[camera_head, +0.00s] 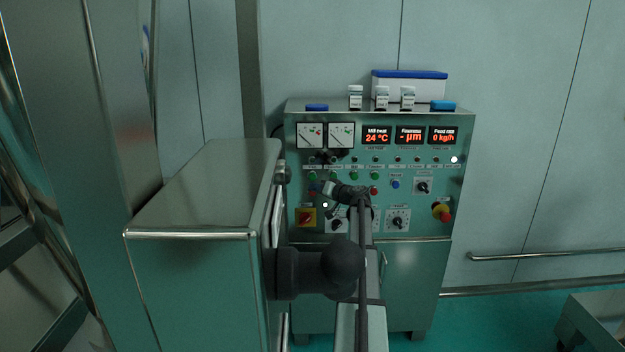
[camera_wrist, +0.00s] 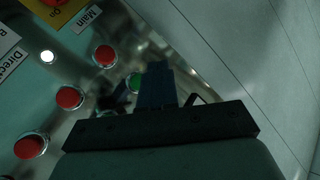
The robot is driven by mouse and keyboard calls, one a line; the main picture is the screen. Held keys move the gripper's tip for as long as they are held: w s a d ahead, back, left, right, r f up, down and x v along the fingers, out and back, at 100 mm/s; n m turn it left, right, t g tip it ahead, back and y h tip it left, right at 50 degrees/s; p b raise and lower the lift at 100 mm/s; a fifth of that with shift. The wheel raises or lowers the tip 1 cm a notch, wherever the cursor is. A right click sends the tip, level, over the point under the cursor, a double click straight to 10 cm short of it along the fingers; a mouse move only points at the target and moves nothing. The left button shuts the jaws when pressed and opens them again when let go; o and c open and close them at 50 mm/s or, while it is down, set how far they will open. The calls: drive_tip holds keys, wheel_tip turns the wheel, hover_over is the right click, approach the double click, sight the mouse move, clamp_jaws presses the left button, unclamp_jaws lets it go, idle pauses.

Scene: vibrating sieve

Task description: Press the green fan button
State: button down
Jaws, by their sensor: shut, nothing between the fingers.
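The control panel (camera_head: 432,212) of a steel cabinet carries a row of green buttons (camera_head: 354,175) with red buttons below, in the head view. Their labels are too small to read there, so I cannot tell which is the fan button. My gripper (camera_head: 328,188) is in front of the panel's left half, by the red row. In the wrist view my gripper (camera_wrist: 157,70) is shut and empty. One green button (camera_wrist: 134,83) shows just left of its fingers, partly hidden. I cannot tell whether they touch.
Red buttons (camera_wrist: 68,97) and a lit white lamp (camera_wrist: 47,57) lie left in the wrist view. A red-and-yellow switch (camera_head: 307,217), black knobs (camera_head: 398,220) and an emergency stop (camera_head: 442,212) are nearby. Jars (camera_head: 382,99) and a blue-lidded box (camera_head: 410,86) stand on top.

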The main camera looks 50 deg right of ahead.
drive_tip(key=shift+w+d, duration=1.85)
drive_tip(key=shift+w, duration=0.05)
drive_tip(key=shift+w+d, duration=0.1)
idle(0.7)
drive_tip(key=shift+w+d, duration=0.15)
drive_tip(key=shift+d, duration=0.05)
drive_tip(key=shift+w+d, duration=0.35)
drive_tip(key=shift+w, duration=0.05)
idle(1.0)
drive_tip(key=shift+s+a, duration=0.1)
idle(0.4)
drive_tip(key=shift+s+a, duration=0.55)
drive_tip(key=shift+s, duration=0.05)
drive_tip(key=shift+s+a, duration=0.1)
drive_tip(key=shift+s+a, duration=1.65)
